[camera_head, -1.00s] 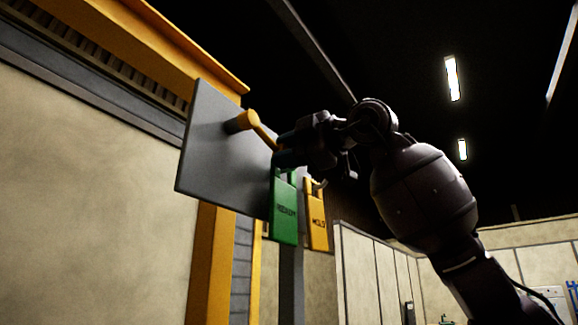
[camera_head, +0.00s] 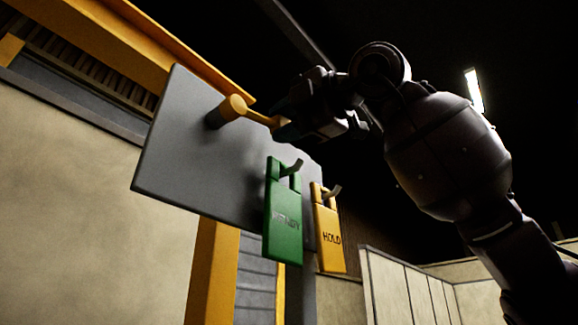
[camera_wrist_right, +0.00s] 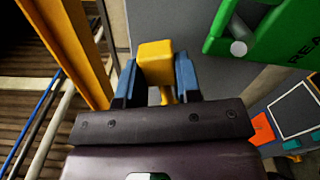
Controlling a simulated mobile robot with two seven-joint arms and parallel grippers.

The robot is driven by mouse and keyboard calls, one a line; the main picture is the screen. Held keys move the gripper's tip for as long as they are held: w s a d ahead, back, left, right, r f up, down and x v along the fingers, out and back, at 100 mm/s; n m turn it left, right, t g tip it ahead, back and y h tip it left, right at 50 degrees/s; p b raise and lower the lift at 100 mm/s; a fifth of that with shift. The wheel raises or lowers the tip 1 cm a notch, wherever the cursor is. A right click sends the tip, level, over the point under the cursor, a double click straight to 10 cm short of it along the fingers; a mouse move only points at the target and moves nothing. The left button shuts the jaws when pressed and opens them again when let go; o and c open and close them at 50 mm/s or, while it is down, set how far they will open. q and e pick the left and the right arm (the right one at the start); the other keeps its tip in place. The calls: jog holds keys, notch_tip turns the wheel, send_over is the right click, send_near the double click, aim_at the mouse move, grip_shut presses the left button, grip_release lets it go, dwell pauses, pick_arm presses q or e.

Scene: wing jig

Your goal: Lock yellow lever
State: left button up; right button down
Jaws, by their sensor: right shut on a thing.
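The yellow lever (camera_head: 233,106) is mounted on a grey panel (camera_head: 180,150). Its round hub sticks out from the panel, and its arm reaches right and slightly down to my right gripper (camera_head: 284,123). In the right wrist view, the lever's block-shaped yellow end (camera_wrist_right: 155,54) sits between the blue fingertips of my right gripper (camera_wrist_right: 157,80), which is shut on it. The gripper hides part of the lever's end in the head view. My left gripper is not in view.
A green tag (camera_head: 283,220) and a yellow tag marked HOLD (camera_head: 328,238) hang from pegs on the panel's lower right, below my gripper. The green tag (camera_wrist_right: 265,35) also shows close by in the right wrist view. A yellow beam (camera_head: 150,40) runs above.

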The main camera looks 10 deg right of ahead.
jog(key=shift+s+a+r+n, duration=0.1)
jog(key=shift+a+r+n, duration=0.05)
jog(key=shift+r+n, duration=0.5)
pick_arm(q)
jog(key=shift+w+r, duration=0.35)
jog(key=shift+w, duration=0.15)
pick_arm(e)
jog(key=shift+n, duration=0.25)
jog(key=shift+s, duration=0.1)
jog(key=c, duration=0.8)
grip_release()
pick_arm(q)
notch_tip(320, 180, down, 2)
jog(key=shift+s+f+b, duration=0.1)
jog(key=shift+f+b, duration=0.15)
jog(key=shift+b, duration=0.7)
pick_arm(e)
jog(key=v, duration=1)
jog(key=shift+s+d, duration=0.25)
jog(key=shift+s, duration=0.05)
